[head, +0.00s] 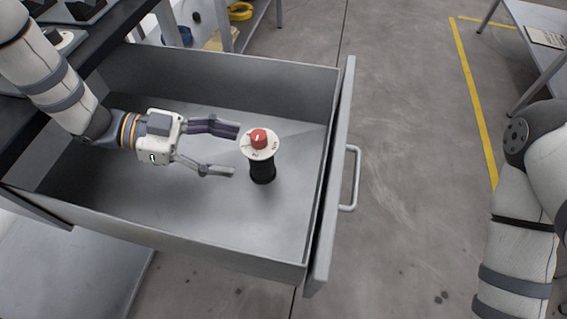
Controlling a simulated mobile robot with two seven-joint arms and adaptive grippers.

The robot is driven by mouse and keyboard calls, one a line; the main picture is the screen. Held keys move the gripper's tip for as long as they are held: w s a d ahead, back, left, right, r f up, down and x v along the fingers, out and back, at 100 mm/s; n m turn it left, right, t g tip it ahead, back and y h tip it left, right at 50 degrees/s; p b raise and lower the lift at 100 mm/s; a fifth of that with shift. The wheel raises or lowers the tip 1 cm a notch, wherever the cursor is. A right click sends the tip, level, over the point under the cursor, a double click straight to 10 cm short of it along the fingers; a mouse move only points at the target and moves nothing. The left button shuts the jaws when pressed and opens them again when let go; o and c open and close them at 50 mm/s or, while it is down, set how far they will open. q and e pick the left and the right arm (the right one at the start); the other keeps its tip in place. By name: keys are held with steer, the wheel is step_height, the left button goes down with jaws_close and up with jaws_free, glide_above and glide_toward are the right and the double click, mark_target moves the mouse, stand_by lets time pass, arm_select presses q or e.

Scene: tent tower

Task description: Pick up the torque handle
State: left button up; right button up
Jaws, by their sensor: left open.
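The torque handle (262,167) stands upright in the open grey drawer (190,242). It has a black body, a white marked collar and a red knob on top. My left gripper (236,152) reaches into the drawer from the left, its fingers spread and pointing right at the handle. The fingertips are just left of the handle, and nothing is held between them. Whether a fingertip touches the collar I cannot tell. My right arm shows at the right edge, but its gripper is out of view.
The drawer's front panel with its metal pull handle (353,178) stands to the right of the torque handle. The rest of the drawer floor looks empty. A dark worktop (95,40) is at the upper left. A grey table (541,25) stands at the upper right, with open floor between.

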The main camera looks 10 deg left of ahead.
mark_target(262, 159)
arm_select(q)
steer(key=x, duration=0.3)
steer(key=f+x, duration=0.1)
steer(key=x, duration=0.3)
steer(key=shift+d+f, duration=0.1)
jaws_close()
